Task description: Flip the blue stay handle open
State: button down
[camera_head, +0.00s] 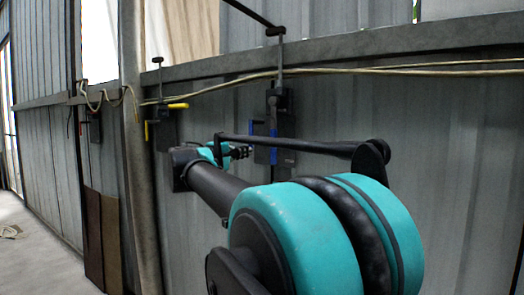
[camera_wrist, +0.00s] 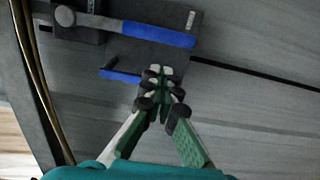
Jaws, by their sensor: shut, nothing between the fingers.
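The stay fitting is a dark plate (camera_head: 268,108) on the grey corrugated wall, with a thin rod rising from it. In the wrist view a long grey lever with a blue grip (camera_wrist: 157,34) lies along the plate. A shorter blue piece (camera_wrist: 120,76) sticks out nearby. Blue parts also show in the head view (camera_head: 282,158). I cannot tell for certain which blue part is the stay handle. My gripper (camera_wrist: 160,77) is shut and empty, its tips beside the short blue piece; contact cannot be told. My gripper also shows in the head view (camera_head: 247,151), just left of the plate.
A similar fitting with a yellow handle (camera_head: 178,105) is on the wall to the left. A horizontal steel rail (camera_head: 350,48) and a pale cable (camera_head: 215,87) run above. Floor (camera_head: 35,255) shows at lower left.

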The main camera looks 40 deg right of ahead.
jog(key=shift+d, duration=0.1)
jog(key=x, duration=0.9)
jog(key=shift+w+d, duration=0.15)
jog(key=shift+d, duration=0.2)
jog(key=shift+f, duration=0.1)
jog(key=s+d+r+n, duration=0.2)
jog(key=s+d+n, duration=0.1)
jog(key=s+n, duration=0.25)
jog(key=s+d+r+n, duration=0.2)
jog(key=s+n, duration=0.2)
jog(key=s, duration=0.3)
jog(key=s+d+r+n, duration=0.1)
jog(key=s+r+n, duration=0.2)
jog(key=r+n, duration=0.1)
jog(key=s+d+r+n, duration=0.1)
jog(key=s+r+n, duration=0.2)
jog(key=r, duration=0.4)
jog(key=shift+d+r+n+t, duration=0.2)
jog(key=shift+d+n+t, duration=0.2)
jog(key=shift+n, duration=0.05)
jog(key=shift+r, duration=0.1)
